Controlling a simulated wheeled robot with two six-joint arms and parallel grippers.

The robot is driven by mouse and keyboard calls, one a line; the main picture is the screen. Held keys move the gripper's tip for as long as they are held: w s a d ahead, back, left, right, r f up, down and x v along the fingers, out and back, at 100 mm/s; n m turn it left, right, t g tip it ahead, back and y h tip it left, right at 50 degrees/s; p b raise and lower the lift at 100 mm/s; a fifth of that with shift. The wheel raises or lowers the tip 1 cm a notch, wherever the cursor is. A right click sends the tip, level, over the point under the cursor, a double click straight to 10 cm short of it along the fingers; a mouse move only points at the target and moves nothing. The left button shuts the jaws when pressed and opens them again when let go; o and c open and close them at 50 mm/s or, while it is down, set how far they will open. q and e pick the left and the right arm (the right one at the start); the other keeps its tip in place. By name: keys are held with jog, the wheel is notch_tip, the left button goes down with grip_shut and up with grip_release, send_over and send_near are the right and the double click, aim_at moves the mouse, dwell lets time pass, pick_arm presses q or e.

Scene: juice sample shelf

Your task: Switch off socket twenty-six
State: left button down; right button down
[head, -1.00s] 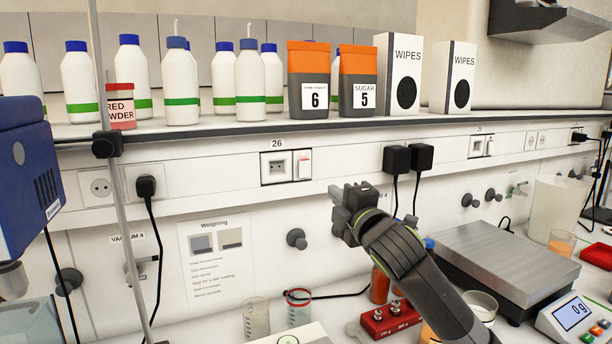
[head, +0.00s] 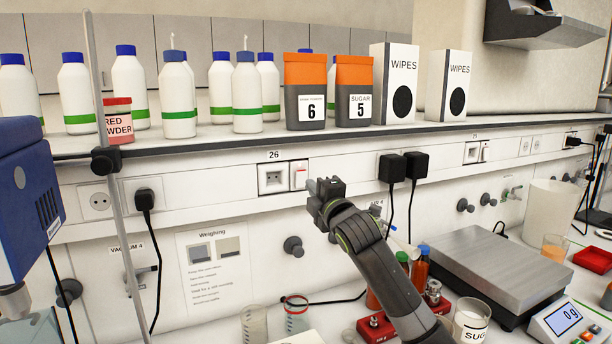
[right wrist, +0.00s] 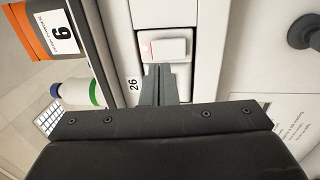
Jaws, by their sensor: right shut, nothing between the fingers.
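Socket 26 (head: 273,179) is set in the wall rail under the shelf, below its "26" label. Its white rocker switch (head: 299,175) is on the right of the outlet and shows a small red mark. In the right wrist view the switch (right wrist: 165,48) lies just beyond my fingertips, with a reddish glow at its edge. My right gripper (head: 312,185) is shut and empty, its tip close to the right side of the switch. In the right wrist view its fingers (right wrist: 160,70) point at the switch; contact cannot be told. My left gripper is not in view.
Two black plugs (head: 404,166) with hanging cables are right of the socket. Bottles, two orange-topped bags and wipes boxes (head: 401,84) stand on the shelf (head: 340,133) above. A balance (head: 483,262), a red weight holder (head: 375,329) and beakers stand on the bench below.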

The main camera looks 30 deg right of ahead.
aim_at(301, 175)
jog(key=shift+w+d+r+p, duration=0.15)
jog(key=shift+w+p, duration=0.3)
jog(key=shift+w, duration=0.65)
jog(key=shift+w+a+r+p, duration=0.15)
jog(key=shift+w+p, duration=0.25)
jog(key=shift+w, duration=0.7)
jog(key=shift+d, duration=0.1)
jog(key=shift+w+r, duration=0.1)
jog(key=shift+r, duration=0.05)
